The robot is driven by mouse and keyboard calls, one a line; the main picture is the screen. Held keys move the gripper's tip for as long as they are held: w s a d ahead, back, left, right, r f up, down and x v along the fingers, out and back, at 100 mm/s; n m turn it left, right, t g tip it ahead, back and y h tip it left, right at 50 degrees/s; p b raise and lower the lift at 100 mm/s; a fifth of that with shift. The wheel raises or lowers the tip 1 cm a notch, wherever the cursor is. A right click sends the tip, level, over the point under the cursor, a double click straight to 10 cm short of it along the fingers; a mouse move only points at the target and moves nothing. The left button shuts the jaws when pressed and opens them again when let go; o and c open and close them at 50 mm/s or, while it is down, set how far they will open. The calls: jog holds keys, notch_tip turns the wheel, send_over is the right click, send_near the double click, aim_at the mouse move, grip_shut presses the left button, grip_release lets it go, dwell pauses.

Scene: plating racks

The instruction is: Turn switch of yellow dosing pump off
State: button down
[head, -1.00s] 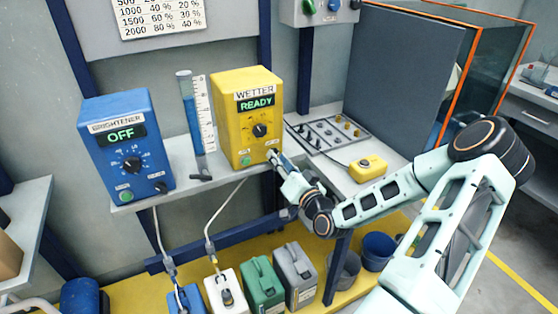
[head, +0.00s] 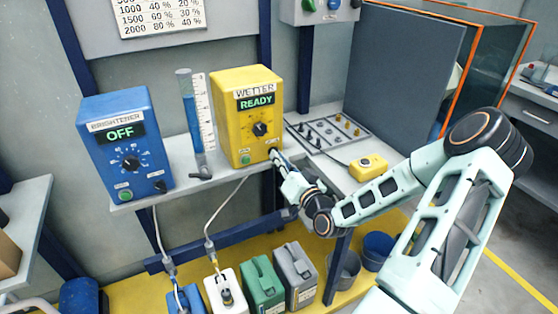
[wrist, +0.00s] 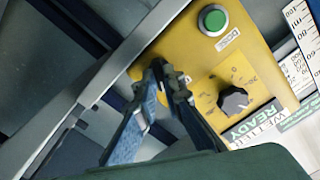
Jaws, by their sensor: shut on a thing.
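The yellow dosing pump (head: 250,110) stands on the shelf, labelled WETTER, with its display (head: 256,102) reading READY. It has a black dial (head: 260,129) and a green button (head: 245,159) on its front. My gripper (head: 276,155) is at the pump's lower right front corner. In the wrist view my gripper (wrist: 166,72) has its fingers close together against the yellow front (wrist: 195,62), near the green button (wrist: 213,20) and the dial (wrist: 233,100). The fingers cover the switch, so its position is hidden.
A blue pump (head: 125,145) labelled BRIGHTENER reads OFF, left of a measuring cylinder (head: 193,115). A tray of small parts (head: 328,131) and a yellow box with a black button (head: 368,167) lie to the right. Several canisters (head: 264,284) stand below.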

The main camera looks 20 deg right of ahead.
jog(key=n+b, duration=1.2)
jog(key=b, duration=0.1)
jog(key=shift+n, duration=0.4)
jog(key=shift+b, duration=0.4)
jog(key=c, duration=2)
grip_release()
jog(key=shift+c, duration=0.2)
